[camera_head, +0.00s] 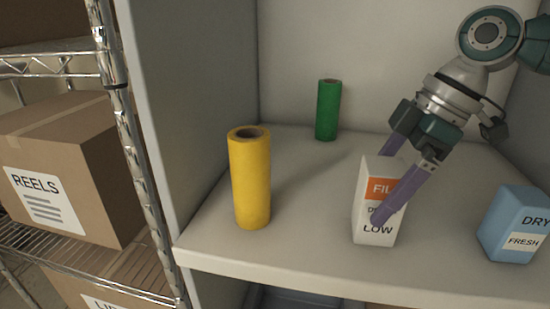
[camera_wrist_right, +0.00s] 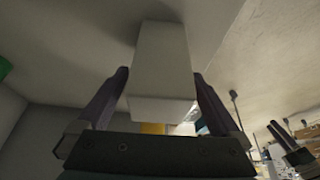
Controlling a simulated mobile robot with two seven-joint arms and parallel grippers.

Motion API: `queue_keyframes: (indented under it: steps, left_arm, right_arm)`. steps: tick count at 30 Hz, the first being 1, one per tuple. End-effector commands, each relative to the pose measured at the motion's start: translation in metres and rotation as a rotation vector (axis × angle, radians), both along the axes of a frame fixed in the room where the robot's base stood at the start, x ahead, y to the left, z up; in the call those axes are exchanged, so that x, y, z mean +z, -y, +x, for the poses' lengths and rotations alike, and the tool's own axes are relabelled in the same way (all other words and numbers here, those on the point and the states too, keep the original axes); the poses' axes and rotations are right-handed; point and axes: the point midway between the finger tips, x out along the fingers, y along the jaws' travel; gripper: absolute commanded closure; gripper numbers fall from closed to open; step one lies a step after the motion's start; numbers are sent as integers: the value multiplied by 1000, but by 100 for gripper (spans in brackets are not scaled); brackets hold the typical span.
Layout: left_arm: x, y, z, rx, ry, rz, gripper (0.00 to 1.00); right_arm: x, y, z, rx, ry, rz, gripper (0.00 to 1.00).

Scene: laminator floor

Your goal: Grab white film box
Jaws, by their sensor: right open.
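The white film box (camera_head: 367,228) stands upright on the shelf near its front edge, with an orange label and dark print on its front. My right gripper (camera_head: 385,185) comes down from the upper right with its purple fingers on either side of the box; one finger crosses the front print. In the right wrist view, the white box (camera_wrist_right: 160,70) lies between the two fingers of the gripper (camera_wrist_right: 160,95), with a visible gap at least at the left finger. The gripper is open.
A yellow roll (camera_head: 250,180) stands left of the box, and a green roll (camera_head: 328,110) stands at the back. A blue box (camera_head: 517,225) stands to the right. A wire rack with a cardboard box (camera_head: 75,170) is at the far left. The shelf (camera_head: 300,215) is bare between yellow roll and white box.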

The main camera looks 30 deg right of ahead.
Motion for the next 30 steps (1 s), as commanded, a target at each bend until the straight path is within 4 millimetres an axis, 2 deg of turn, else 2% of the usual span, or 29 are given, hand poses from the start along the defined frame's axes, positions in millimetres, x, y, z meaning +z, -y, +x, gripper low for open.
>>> queue_keyframes:
  steps: [2,5,13,30]
  left_arm:
    - [-3,-1,0,-2,-1,2,50]
    - [-4,-1,0,-2,-1,3,50]
    - [-4,-1,0,-1,-1,3,50]
    - [-4,2,0,4,-1,-7,50]
  right_arm:
    - [-13,-5,3,0,-1,3,0]
    - [-22,-7,5,-1,0,0,0]
    - [-24,-8,6,1,1,-1,1]
    - [-24,-8,6,1,0,-2,65]
